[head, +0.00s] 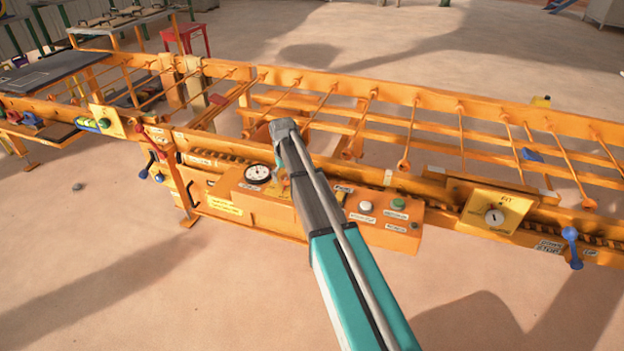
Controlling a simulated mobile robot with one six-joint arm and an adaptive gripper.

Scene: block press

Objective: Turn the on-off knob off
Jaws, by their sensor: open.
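My gripper (284,130) is at the far end of my arm, over the orange press beside its control box (285,213). It is open, with no object visible in it; its fingers are hard to make out at this angle. A round pale knob with a dark mark (494,217) sits on a yellow panel (516,203) to the right, well apart from my gripper. I cannot read its label, so I cannot tell whether it is the on-off knob. My arm hides the middle of the control box, where another knob could be.
The control box carries a white dial gauge (259,173), a white button (366,207) and a green button (398,204). A blue lever (571,246) stands out at the right, and red and blue levers (153,166) at the left. The floor in front is clear.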

